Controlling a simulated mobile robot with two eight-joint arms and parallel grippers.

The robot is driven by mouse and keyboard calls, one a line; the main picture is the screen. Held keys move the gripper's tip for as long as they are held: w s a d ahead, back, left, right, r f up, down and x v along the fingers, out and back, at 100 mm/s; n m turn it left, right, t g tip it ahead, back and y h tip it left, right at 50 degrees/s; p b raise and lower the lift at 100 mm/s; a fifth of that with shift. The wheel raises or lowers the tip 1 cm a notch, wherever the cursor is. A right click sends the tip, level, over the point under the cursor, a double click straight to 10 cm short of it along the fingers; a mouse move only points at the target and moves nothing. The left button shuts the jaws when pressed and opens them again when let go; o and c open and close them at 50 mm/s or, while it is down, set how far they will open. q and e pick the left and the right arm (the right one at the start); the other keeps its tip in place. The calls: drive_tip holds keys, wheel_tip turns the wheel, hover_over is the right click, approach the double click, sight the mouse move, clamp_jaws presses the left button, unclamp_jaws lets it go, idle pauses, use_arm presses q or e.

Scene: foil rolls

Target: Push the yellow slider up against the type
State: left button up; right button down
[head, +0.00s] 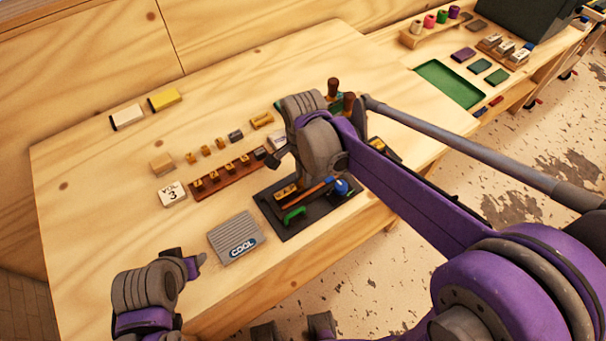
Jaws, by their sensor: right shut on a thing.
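My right gripper (274,160) is over the middle of the table, just right of the brown type rack. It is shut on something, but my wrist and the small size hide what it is. A brown rack (228,178) holds several brass type pieces in a row. I cannot clearly pick out the yellow slider. A small yellow-brass piece (262,120) lies behind the gripper, and an orange-yellow piece (286,191) sits on the dark mat below it. My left gripper (186,259) hovers at the table's front left; its finger gap is unclear.
The dark mat (268,206) also carries a green-handled tool (293,214) and a blue item (342,187). A grey ribbed pad (236,237), a white block marked 3 (172,194) and yellow block (165,99) lie around.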

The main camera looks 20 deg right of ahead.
drive_tip(key=c, duration=0.8)
unclamp_jaws()
drive_tip(key=shift+r, duration=0.1)
wheel_tip(320, 180, up, 11)
drive_tip(key=shift+f+p, duration=0.2)
drive_tip(key=shift+p, duration=0.15)
drive_tip(key=s+d+f+n+t, duration=0.2)
drive_tip(key=s+f+n, duration=0.1)
drive_tip(key=s+n, duration=0.1)
drive_tip(key=s+d+f+n+t, duration=0.1)
drive_tip(key=s+d+f+n, duration=0.1)
drive_tip(key=s+f+n, duration=0.2)
drive_tip(key=s+d+f+n+t, duration=0.2)
drive_tip(key=s+f+n, duration=0.1)
drive_tip(key=s+n, duration=0.2)
drive_tip(key=shift+s+d+f+n+t, duration=0.3)
drive_tip(key=shift+s+f+n, duration=0.05)
drive_tip(key=shift+n, duration=0.15)
